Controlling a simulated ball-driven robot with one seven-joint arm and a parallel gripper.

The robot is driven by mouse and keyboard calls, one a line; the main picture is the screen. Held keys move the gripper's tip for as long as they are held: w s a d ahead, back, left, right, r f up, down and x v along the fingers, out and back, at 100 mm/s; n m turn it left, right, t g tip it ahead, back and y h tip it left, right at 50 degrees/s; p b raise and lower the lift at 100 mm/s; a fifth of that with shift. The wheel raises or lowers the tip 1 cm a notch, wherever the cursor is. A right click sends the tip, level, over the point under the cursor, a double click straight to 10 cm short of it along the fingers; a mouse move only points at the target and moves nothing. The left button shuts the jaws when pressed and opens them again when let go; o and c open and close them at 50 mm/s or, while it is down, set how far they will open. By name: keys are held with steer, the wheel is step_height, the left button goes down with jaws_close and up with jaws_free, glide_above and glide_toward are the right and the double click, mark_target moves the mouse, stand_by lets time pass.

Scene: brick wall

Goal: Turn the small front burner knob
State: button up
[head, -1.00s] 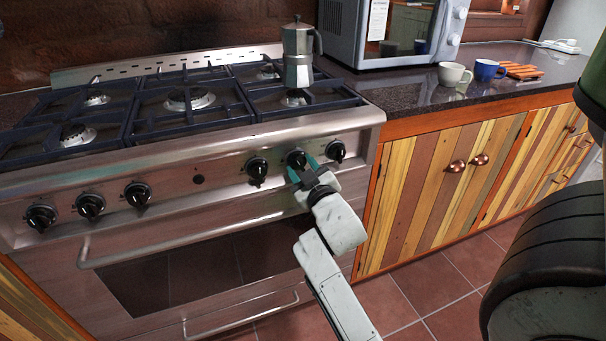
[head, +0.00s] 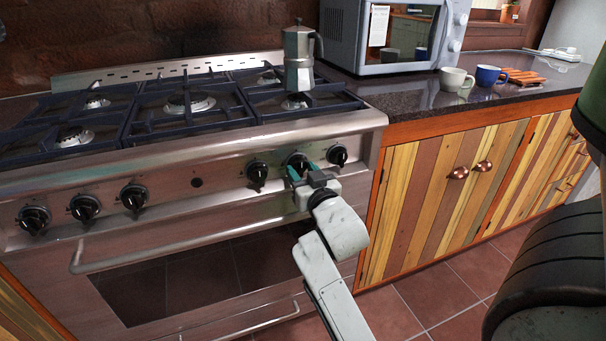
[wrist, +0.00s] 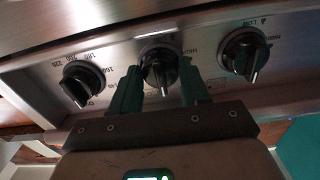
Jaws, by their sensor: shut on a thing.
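The stove's front panel carries a row of black knobs. My gripper (head: 303,171) is at the middle knob (head: 297,161) of the right-hand group of three. In the wrist view the gripper's teal fingers (wrist: 158,88) stand on either side of this knob (wrist: 160,69), shut on it. Its pointer lies up and down in that view. In the head view the fingers and wrist hide the lower part of the knob. The neighbouring knobs (head: 257,172) and (head: 337,155) are clear of the fingers.
The oven handle (head: 170,243) runs below the panel, to the left of my wrist. A moka pot (head: 298,62) stands on a right-hand burner. A microwave (head: 385,35) and white and blue mugs (head: 452,79) stand on the counter.

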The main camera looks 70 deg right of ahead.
steer(key=shift+f, duration=0.15)
steer(key=o, duration=1)
steer(key=shift+s+a, duration=0.1)
steer(key=v, duration=1)
steer(key=shift+s+a, duration=0.15)
steer(key=shift+s, duration=0.1)
